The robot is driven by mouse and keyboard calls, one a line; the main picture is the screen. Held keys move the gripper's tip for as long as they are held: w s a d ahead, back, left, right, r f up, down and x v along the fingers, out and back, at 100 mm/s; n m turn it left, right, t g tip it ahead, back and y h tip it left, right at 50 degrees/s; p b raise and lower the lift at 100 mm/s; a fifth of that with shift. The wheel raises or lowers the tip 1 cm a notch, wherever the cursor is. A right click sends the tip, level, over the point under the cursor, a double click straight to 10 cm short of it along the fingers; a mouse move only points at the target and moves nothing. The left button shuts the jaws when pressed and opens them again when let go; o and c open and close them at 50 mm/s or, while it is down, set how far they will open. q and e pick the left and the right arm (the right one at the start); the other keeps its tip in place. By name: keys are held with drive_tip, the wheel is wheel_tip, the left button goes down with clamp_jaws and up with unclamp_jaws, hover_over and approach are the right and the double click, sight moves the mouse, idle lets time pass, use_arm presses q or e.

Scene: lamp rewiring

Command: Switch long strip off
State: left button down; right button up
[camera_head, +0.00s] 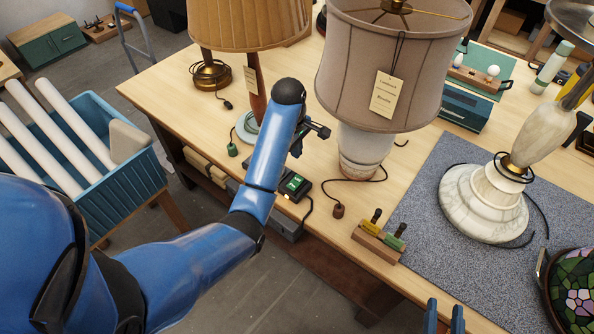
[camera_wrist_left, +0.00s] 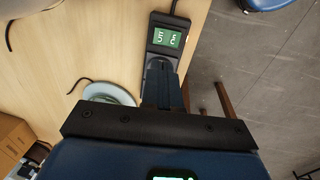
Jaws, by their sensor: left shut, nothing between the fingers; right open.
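My right gripper (camera_head: 444,315) is open and empty at the bottom edge.
A beige-shaded lamp (camera_head: 372,70) stands just right of my left forearm, with a loose cord and plug (camera_head: 338,210). A wooden block with screwdrivers (camera_head: 378,243) sits at the front edge. A marble lamp (camera_head: 485,200) stands on the grey mat (camera_head: 420,205).

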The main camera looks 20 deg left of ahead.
use_arm(q)
drive_tip(key=b, duration=0.1)
approach(300, 180)
drive_tip(key=f, duration=0.5)
drive_tip(key=shift+w+f, duration=0.2)
drive_tip(key=shift+w, duration=0.05)
drive_tip(key=shift+w+d+f, duration=0.1)
drive_tip(key=shift+f, duration=0.65)
drive_tip(key=shift+w+f, duration=0.1)
drive_tip(key=shift+f, duration=0.05)
